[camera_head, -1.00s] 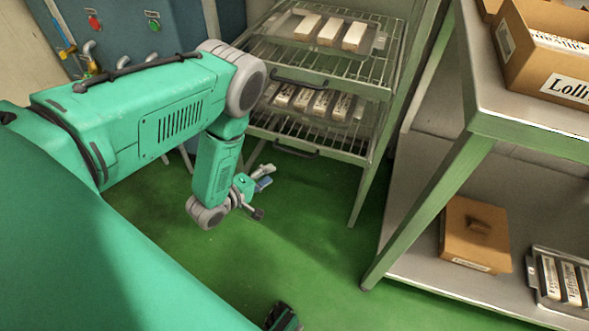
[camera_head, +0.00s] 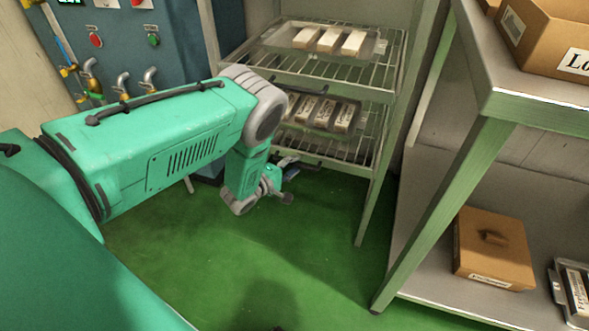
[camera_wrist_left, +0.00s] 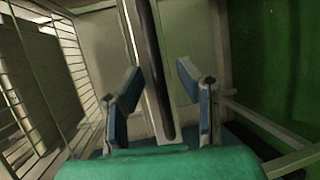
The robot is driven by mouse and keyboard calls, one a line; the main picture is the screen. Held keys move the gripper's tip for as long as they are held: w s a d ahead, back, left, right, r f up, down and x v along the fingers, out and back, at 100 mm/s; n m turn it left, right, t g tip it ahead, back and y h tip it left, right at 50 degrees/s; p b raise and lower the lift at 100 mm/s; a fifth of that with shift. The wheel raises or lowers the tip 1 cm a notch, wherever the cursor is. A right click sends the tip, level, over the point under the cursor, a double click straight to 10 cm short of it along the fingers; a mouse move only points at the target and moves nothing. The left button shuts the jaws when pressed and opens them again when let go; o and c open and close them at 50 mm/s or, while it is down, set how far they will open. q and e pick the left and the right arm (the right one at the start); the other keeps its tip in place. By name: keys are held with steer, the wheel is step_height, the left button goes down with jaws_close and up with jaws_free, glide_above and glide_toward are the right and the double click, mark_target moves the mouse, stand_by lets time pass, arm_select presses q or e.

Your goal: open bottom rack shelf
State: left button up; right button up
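The rack (camera_head: 386,95) stands at the back with an upper and a bottom wire shelf. The bottom rack shelf (camera_head: 352,148) carries a tray of wrapped bars, and its dark handle (camera_head: 312,161) is at the front edge, partly hidden by my left arm. My left gripper (camera_head: 288,168) is at the left part of this handle. In the left wrist view, its blue-padded fingers (camera_wrist_left: 158,85) are spread, with the dark handle (camera_wrist_left: 163,95) running between them and gaps on both sides. My right gripper is not in view.
A metal table (camera_head: 520,95) on the right holds a cardboard box (camera_head: 558,40) on top and a brown box (camera_head: 492,248) on its lower shelf. A blue control cabinet (camera_head: 170,30) with valves stands behind my left arm. The green floor before the rack is clear.

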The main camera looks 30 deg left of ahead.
arm_select(q)
steer(key=shift+w+d, duration=0.15)
steer(key=shift+w, duration=0.2)
steer(key=shift+a, duration=0.2)
steer(key=shift+a+f, duration=0.15)
jaws_close()
steer(key=shift+s+d, duration=0.1)
steer(key=shift+d, duration=0.15)
